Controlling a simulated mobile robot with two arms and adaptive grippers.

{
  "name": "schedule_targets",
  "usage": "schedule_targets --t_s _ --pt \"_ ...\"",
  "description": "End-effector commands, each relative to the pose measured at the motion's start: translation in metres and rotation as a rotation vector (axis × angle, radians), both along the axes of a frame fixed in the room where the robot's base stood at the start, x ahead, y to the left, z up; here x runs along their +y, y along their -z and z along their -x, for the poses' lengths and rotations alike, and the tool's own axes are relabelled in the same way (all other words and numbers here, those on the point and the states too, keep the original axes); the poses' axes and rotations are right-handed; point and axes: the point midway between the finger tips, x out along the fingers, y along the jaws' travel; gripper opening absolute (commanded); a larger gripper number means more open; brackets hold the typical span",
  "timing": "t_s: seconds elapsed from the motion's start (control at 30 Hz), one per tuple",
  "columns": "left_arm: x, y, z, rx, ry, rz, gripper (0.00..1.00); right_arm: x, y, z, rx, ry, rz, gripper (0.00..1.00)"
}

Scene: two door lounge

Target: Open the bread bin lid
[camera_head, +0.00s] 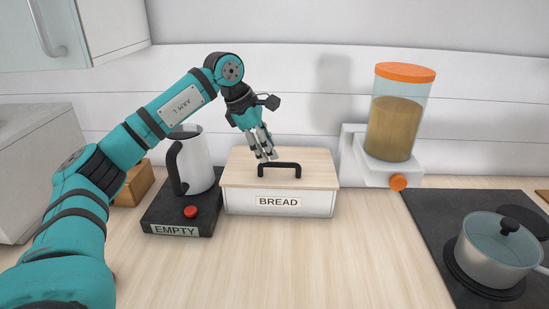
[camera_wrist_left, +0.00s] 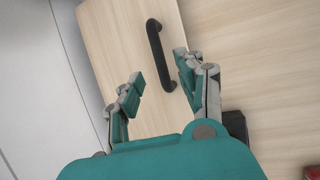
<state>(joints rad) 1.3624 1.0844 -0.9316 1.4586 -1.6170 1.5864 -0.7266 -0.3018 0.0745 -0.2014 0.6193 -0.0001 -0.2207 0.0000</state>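The bread bin (camera_head: 278,202) is a white box with a "BREAD" label, standing on the counter. Its light wooden lid (camera_head: 318,174) lies flat and closed on top, with a black bar handle (camera_head: 280,166). My left gripper (camera_head: 266,155) is above the lid, at the back left of the handle. In the left wrist view the two fingers of the left gripper (camera_wrist_left: 160,88) are apart with nothing between them. The handle (camera_wrist_left: 160,54) lies beyond the fingertips there, nearer the right finger. I cannot tell whether a finger touches it. My right gripper is not in view.
A white kettle (camera_head: 198,165) stands on a black base (camera_head: 180,216) with a red button and an "EMPTY" label, left of the bin. A dispenser with an orange lid (camera_head: 405,72) stands to the right. A pot (camera_head: 497,250) sits on the black hob (camera_head: 440,222). The front counter is clear.

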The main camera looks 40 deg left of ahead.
Motion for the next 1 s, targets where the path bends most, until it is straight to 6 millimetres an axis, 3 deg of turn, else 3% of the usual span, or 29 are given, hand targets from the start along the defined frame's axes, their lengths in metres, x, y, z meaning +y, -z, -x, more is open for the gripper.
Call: schedule_targets --t_s 0.1,0.3,0.67,0.93,1.0 --pt "-0.005 0.019 -0.007 0.002 0.001 0.0 0.38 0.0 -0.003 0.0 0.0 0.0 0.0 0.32" --pt "-0.01 0.038 -0.015 0.001 0.0 0.0 0.38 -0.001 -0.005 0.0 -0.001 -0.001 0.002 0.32" --pt "-0.011 0.042 -0.017 -0.001 0.0 0.0 0.38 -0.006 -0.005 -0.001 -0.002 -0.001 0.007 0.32" --pt "-0.011 0.042 -0.017 -0.001 0.0 0.0 0.03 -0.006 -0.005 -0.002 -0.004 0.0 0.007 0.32" --pt "-0.011 0.042 -0.017 -0.001 0.0 0.0 0.0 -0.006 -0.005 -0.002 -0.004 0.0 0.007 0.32"
